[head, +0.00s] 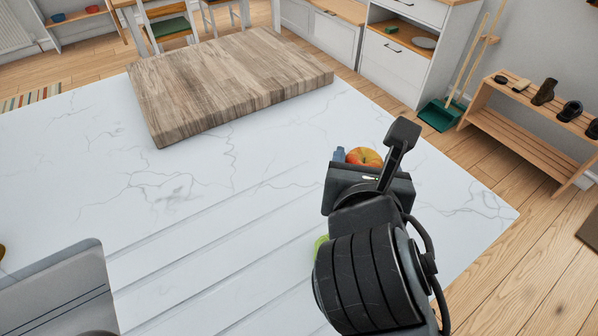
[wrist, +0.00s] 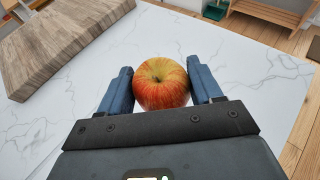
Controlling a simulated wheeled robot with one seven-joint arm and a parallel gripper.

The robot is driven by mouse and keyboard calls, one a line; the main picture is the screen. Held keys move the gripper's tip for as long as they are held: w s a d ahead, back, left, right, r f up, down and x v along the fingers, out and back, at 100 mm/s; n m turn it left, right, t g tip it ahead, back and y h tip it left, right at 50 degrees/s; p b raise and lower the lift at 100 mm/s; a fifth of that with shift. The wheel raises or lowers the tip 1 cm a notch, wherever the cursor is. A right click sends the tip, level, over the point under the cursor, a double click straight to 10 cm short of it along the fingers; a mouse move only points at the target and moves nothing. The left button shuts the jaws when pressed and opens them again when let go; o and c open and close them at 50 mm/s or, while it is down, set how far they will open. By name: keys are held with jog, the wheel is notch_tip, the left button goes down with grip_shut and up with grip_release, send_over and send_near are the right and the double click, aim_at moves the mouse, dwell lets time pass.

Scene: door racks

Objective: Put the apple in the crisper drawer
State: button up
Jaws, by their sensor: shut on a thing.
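The apple (wrist: 161,83) is red and yellow, with its stem end towards the wrist camera. My gripper (wrist: 162,85) is shut on it, with one blue finger on each side. In the head view the apple (head: 364,157) shows only in part beyond my gripper (head: 352,156), above the right part of the white marble counter (head: 270,150). I cannot tell how far it is above the counter. No crisper drawer can be made out in either view.
A thick wooden board (head: 225,80) lies at the counter's far side. A green thing (head: 320,243) is mostly hidden behind my arm. A shoe rack (head: 530,125) and a white cabinet (head: 405,60) stand beyond the counter. The counter's middle is clear.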

jog(key=w+a+f, duration=0.1)
jog(key=a+f, duration=0.1)
jog(key=a, duration=0.1)
jog(key=w+a+f, duration=0.2)
jog(key=a, duration=0.1)
jog(key=w+a+f, duration=0.1)
jog(key=a+f, duration=0.1)
jog(key=a, duration=0.2)
jog(key=shift+w+f, duration=0.3)
jog(key=shift+a+f, duration=0.1)
jog(key=shift+f, duration=1.95)
jog(key=shift+f, duration=0.1)
jog(key=o, duration=1.1)
